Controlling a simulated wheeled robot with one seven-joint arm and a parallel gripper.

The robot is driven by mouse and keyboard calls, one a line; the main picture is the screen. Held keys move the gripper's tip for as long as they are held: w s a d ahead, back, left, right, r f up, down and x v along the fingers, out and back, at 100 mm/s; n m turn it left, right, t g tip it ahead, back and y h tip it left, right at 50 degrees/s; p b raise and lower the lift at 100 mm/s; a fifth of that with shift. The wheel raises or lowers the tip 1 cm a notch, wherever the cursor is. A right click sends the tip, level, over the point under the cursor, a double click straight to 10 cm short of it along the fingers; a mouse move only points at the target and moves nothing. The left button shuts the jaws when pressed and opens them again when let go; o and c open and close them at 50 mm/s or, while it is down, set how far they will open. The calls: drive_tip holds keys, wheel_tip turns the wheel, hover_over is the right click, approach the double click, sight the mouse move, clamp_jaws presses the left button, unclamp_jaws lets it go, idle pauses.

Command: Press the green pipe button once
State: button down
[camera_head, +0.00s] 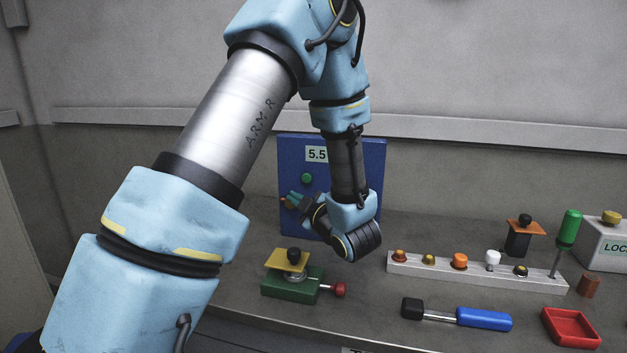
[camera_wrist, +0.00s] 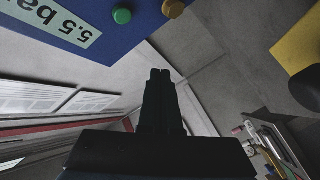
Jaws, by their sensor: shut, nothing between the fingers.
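A blue panel (camera_head: 290,155) with a "5.5" label stands against the back wall. A round green button (camera_head: 306,178) is on its face below the label. The button also shows in the wrist view (camera_wrist: 122,15) at the top, beside a brass-coloured knob (camera_wrist: 173,8). My gripper (camera_head: 306,205) is in front of the panel, a little below the green button and apart from it. In the wrist view its dark fingers (camera_wrist: 160,74) are together and empty. A small teal part (camera_head: 294,196) sits by the fingers, partly hidden. My arm covers the panel's right part.
A green block with a yellow plate (camera_head: 288,260) and black knob stands below my gripper. A white rail (camera_head: 430,270) with several coloured knobs is to the right. A blue-handled tool (camera_head: 483,319) and red tray (camera_head: 571,328) lie at the front right.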

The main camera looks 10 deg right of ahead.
drive_tip(key=p, duration=0.1)
approach(302, 180)
drive_tip(key=w+a, duration=0.3)
drive_tip(key=shift+w+d+f, duration=0.15)
drive_tip(key=shift+w+f, duration=0.05)
drive_tip(key=shift+w, duration=0.6)
drive_tip(key=shift+w, duration=0.1)
idle(1.6)
drive_tip(key=shift+w+d+b, duration=0.2)
drive_tip(key=shift+w+b, duration=0.05)
drive_tip(key=shift+b, duration=0.05)
drive_tip(key=shift+w+d, duration=0.2)
drive_tip(key=shift+w, duration=0.2)
idle(0.7)
drive_tip(key=shift+s, duration=0.1)
drive_tip(key=shift+s+a+b, duration=0.4)
drive_tip(key=shift+s+b, duration=0.1)
drive_tip(key=shift+s, duration=0.15)
